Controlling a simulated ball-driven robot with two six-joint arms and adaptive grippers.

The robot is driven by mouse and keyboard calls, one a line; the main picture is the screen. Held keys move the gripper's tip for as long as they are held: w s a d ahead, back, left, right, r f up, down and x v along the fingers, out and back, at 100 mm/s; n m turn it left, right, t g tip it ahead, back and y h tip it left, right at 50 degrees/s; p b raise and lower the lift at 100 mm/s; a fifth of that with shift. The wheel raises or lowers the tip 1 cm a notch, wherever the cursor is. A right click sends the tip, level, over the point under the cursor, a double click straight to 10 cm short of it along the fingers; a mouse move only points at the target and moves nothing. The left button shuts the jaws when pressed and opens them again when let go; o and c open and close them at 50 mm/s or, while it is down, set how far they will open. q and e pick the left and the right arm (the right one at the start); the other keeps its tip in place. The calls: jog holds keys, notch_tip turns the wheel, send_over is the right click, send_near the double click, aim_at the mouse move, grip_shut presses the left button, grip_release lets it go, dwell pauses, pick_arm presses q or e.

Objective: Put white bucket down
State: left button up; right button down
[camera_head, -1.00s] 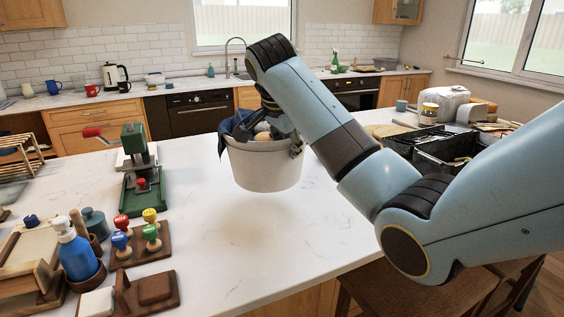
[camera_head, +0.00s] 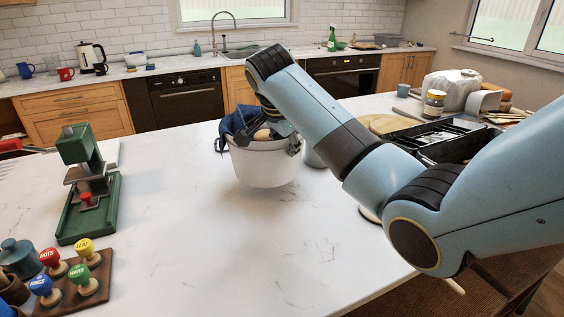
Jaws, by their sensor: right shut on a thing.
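The white bucket (camera_head: 264,170) is upright near the middle of the view, over the white marble table (camera_head: 200,230). A dark blue cloth and a tan item show at its open top. My right gripper (camera_head: 280,131) is at the bucket's upper right rim and is shut on the bucket; its fingertips are partly hidden. A faint shadow lies below the bucket, and I cannot tell whether its base touches the table. My left gripper is not in view.
A green press (camera_head: 88,190) stands on the left, with a wooden rack of coloured stamps (camera_head: 75,285) in front of it. A black tray (camera_head: 440,140), a jar (camera_head: 433,103) and a white bag (camera_head: 455,88) are at the right. The table's middle and front are clear.

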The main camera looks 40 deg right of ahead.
aim_at(291, 170)
notch_tip(291, 170, down, 5)
jog(key=shift+r, duration=0.2)
jog(key=c, duration=1.5)
grip_release()
jog(key=v, duration=1.2)
jog(key=shift+f, duration=0.1)
